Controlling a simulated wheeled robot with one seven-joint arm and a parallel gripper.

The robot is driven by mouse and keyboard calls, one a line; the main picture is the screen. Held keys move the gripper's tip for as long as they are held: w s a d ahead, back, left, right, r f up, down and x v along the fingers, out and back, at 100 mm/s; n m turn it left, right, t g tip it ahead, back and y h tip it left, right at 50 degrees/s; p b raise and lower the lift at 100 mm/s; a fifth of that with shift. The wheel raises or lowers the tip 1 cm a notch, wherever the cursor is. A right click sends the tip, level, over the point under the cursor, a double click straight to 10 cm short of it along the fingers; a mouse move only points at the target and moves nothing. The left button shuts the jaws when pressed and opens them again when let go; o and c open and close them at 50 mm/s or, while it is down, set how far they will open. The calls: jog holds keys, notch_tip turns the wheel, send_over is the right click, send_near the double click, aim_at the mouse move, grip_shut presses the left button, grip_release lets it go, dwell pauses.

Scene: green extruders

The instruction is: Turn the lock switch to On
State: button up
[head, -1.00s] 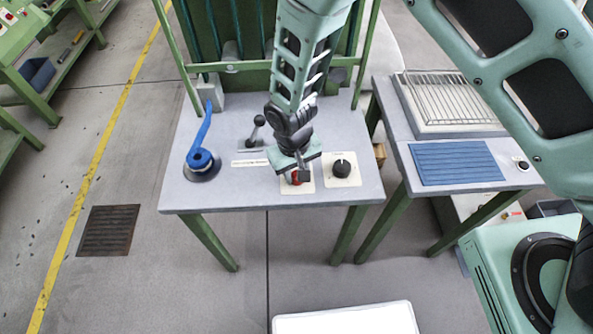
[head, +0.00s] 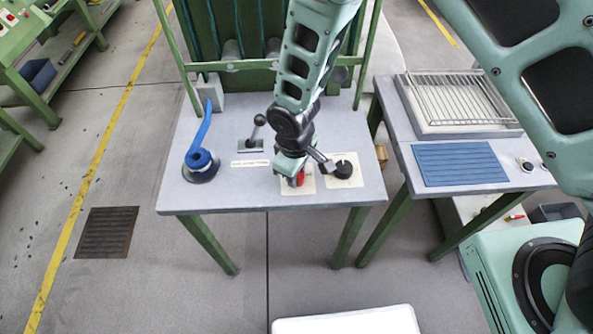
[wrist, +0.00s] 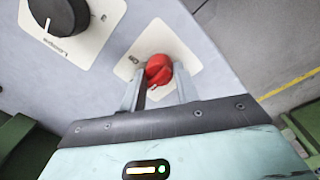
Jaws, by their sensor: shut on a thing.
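A red rotary switch (head: 299,180) sits on a white square plate near the front edge of the grey table. In the wrist view the red switch (wrist: 158,70) is between my two fingertips. My gripper (wrist: 160,84) points down from above and is shut on it. In the head view my gripper (head: 290,172) hides most of the switch. Markings on the plate are too small to read, so the switch's exact setting cannot be told.
A black knob (head: 344,171) on its own white plate is just right of my gripper; it also shows in the wrist view (wrist: 58,14). A black lever (head: 257,128) and a blue-handled crank (head: 201,160) stand to the left. A blue ribbed mat (head: 458,164) lies on the right table.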

dwell(0.3)
jog(key=o, duration=1)
jog(key=shift+c, duration=0.2)
notch_tip(320, 180, up, 18)
jog(key=b, duration=0.1)
jog(key=shift+s+a+f+b, duration=0.25)
jog(key=shift+s+b, duration=0.1)
jog(key=shift+s, duration=0.05)
jog(key=s+d+r+m, duration=0.1)
jog(key=s+d+r, duration=0.2)
jog(key=s+d, duration=0.2)
jog(key=s+d+r+m+y, duration=0.1)
jog(key=s+d+r, duration=0.3)
jog(key=s, duration=0.8)
jog(key=shift+d+r+m, duration=0.15)
jog(key=shift+d+m, duration=0.55)
jog(key=shift+d, duration=0.25)
